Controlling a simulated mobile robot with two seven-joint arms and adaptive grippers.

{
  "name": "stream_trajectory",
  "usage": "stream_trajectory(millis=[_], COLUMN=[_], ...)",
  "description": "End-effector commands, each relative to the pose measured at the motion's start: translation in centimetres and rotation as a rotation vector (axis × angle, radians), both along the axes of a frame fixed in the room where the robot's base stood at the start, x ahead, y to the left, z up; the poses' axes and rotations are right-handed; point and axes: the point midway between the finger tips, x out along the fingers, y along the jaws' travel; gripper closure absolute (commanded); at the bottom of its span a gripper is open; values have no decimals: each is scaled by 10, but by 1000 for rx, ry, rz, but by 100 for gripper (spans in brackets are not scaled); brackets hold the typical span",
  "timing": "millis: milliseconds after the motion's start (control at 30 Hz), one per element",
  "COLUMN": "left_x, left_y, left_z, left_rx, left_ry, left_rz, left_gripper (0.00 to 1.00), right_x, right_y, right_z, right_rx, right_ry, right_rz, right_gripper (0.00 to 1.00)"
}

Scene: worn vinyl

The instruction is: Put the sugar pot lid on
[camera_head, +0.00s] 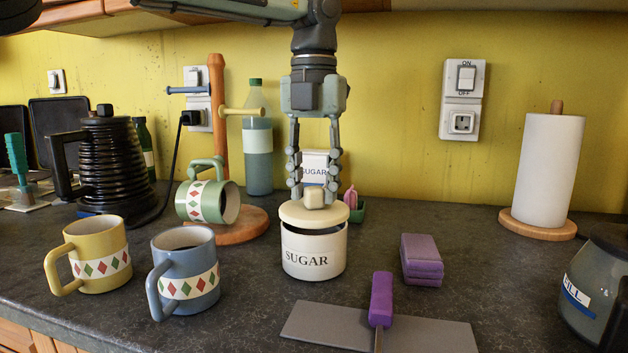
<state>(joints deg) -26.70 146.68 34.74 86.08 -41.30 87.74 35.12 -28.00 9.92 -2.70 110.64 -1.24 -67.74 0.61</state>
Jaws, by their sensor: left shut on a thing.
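The sugar pot (314,252) is a cream pot marked SUGAR, standing upright on the dark worktop in the middle of the head view. Its lid (297,213) is a pale disc with a blocky knob (314,197). My left gripper (314,190) points straight down over the pot and is shut on the lid's knob. The lid is over the pot's mouth, slightly off to the left. A dark gap shows beneath the lid at the front, so it is not flush with the rim there. My right gripper is not in view.
A yellow mug (100,262) and a blue mug (190,285) stand left of the pot.

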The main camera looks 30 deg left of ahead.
Motion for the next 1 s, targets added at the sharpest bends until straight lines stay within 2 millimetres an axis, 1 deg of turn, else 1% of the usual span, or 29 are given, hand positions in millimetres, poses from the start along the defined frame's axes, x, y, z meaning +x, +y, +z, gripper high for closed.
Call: stream_trajectory(millis=[533, 1000], left_x=[0, 0], left_y=[0, 0], left_z=[-15, -14], left_rx=[0, 0], left_ry=[0, 0], left_rz=[0, 0], left_gripper=[93, 93], right_x=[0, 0], right_y=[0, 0], right_z=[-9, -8], right_rx=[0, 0], right_ry=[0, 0], right_rz=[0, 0], right_gripper=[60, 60])
